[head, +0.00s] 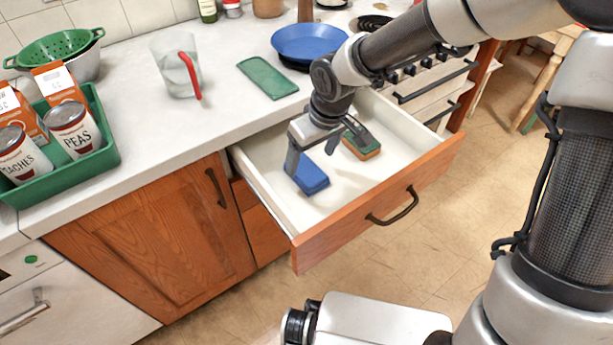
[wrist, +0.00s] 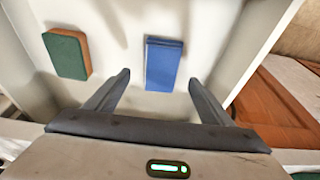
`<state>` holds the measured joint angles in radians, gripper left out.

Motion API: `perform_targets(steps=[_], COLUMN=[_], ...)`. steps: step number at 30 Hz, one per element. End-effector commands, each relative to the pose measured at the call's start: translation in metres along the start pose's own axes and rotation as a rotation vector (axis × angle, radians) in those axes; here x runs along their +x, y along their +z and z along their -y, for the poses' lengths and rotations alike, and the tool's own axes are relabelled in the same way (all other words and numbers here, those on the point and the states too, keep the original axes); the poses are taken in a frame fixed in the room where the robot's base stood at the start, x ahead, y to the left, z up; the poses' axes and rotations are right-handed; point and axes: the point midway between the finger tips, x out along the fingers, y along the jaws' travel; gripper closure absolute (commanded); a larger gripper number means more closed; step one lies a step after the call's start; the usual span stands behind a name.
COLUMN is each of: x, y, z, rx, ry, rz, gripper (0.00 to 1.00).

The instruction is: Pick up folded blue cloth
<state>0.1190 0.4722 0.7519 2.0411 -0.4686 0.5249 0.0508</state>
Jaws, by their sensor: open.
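The folded blue cloth (head: 309,175) lies flat in the open drawer, near its left side in the head view. In the wrist view the folded blue cloth (wrist: 163,64) is a blue rectangle ahead of and between my two fingers. My gripper (head: 312,152) reaches down into the drawer over the cloth; in the wrist view my gripper (wrist: 158,82) is open with nothing between its fingers. In the head view one finger covers part of the cloth's left edge. I cannot tell whether it touches the cloth.
A green and orange sponge (head: 362,148) lies in the same drawer (head: 345,207), whose walls surround my gripper.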

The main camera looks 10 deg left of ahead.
Motion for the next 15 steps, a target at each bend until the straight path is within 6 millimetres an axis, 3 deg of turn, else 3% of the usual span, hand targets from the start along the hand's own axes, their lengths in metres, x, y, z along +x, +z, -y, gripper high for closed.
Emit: perform_targets(steps=[9,15], x=[0.041,0.053], y=[0.002,0.0], z=[0.003,0.002], rx=[0.0,0.002], ry=[-0.001,0.001], rz=[0.001,-0.001], gripper=[0.25,0.25])
